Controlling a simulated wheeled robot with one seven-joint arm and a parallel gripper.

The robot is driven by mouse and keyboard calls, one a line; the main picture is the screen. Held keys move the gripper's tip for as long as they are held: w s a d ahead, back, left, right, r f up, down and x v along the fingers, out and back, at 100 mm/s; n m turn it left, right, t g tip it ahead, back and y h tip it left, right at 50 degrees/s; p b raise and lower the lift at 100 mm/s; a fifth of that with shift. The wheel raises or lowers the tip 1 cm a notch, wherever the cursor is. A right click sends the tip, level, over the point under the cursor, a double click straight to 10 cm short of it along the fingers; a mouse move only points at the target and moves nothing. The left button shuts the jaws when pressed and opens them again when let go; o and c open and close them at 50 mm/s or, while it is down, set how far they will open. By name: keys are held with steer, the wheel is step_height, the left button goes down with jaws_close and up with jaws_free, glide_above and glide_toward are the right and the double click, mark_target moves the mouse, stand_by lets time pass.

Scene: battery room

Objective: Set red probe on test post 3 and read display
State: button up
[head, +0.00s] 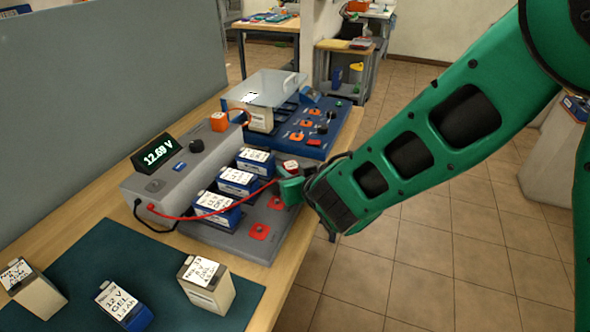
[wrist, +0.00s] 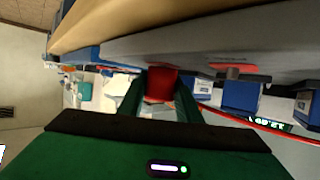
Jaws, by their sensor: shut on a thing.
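My gripper (head: 291,184) is shut on the red probe (head: 290,165), at the right edge of the grey test board (head: 205,237). In the wrist view the red probe (wrist: 161,82) sits between my two fingers, its end against or close to the board; contact cannot be told. The probe is at the farthest battery's row; that row's post is hidden. Two red post pads show nearer, a middle one (head: 276,202) and a near one (head: 260,232). Post numbers are not readable. The meter display (head: 155,154) reads 12.69 V. The red lead (head: 205,213) runs from the meter to the probe.
Three blue batteries (head: 215,207) stand in a row on the board, left of the posts. Several batteries stand on a green mat (head: 95,248) in front. A blue unit (head: 322,140) with a clear cover stands behind. A grey partition (head: 100,80) bounds the left.

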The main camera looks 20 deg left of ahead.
steer(key=shift+f, duration=0.25)
steer(key=o, duration=0.9)
steer(key=shift+v, duration=5.5)
